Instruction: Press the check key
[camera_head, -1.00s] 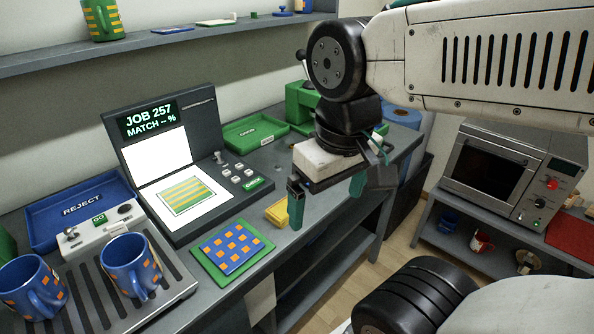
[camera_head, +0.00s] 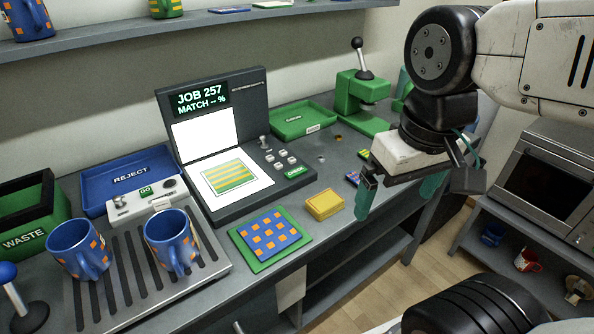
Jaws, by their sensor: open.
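The check key (camera_head: 295,173) is a small green key with white lettering at the lower right of the keypad on the dark grey proofing machine (camera_head: 263,197). Several pale keys and a small lever sit above it. The machine's screen (camera_head: 203,99) reads "JOB 257 MATCH -- %". A green and yellow striped sheet (camera_head: 229,178) lies on its lit bed. My gripper (camera_head: 400,202) is open and empty, over the bench's front edge, to the right of the check key and apart from it.
A blue and orange checked pad (camera_head: 270,236) and a yellow block (camera_head: 324,204) lie in front of the machine. Two blue mugs (camera_head: 168,240) stand on the slatted tray at left. A green press (camera_head: 361,118) and green tray (camera_head: 303,129) stand behind.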

